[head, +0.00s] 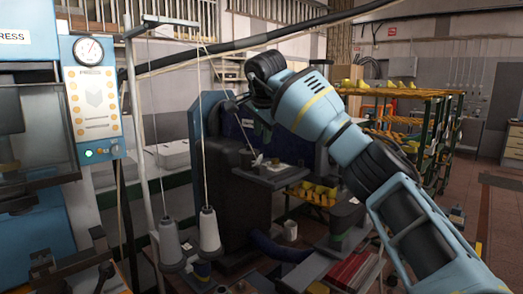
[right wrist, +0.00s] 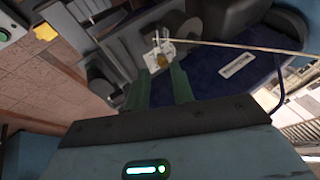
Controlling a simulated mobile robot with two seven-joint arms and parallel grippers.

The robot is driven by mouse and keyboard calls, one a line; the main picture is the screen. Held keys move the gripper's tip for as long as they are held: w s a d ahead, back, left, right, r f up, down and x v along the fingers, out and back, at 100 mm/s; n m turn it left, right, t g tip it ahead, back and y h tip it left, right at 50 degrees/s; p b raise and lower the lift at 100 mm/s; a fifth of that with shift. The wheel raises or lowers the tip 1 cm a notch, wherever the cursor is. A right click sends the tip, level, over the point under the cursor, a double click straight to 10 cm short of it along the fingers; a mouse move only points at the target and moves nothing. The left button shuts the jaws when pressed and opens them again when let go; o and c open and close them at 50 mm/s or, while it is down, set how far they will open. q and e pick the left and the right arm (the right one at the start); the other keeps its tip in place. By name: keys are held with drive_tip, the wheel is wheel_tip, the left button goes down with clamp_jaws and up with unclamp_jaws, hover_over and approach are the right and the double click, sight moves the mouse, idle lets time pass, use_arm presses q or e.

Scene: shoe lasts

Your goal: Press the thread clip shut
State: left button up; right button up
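In the right wrist view a small white metal bracket with a yellowish part, which looks like the thread clip (right wrist: 158,55), sits just beyond the fingertips. A pale thread (right wrist: 240,46) runs from it to the right. My right gripper (right wrist: 158,78) has its two green fingers apart with nothing between them. The clip lies ahead of the gap, and I cannot tell whether its jaw is open or shut. In the head view my right gripper (head: 262,131) hangs in front of the dark sewing machine (head: 245,195), partly hidden by my arm. My left gripper cannot be made out.
Two grey thread cones (head: 209,230) stand on the left, with threads rising to a thin metal stand (head: 140,130). A blue press (head: 30,220) is at the far left. Racks (head: 420,120) with yellow lasts are behind.

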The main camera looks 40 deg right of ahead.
sight(259, 160)
drive_tip(key=x, duration=0.7)
drive_tip(key=shift+w+f, duration=0.1)
drive_tip(key=shift+c, duration=0.2)
clamp_jaws()
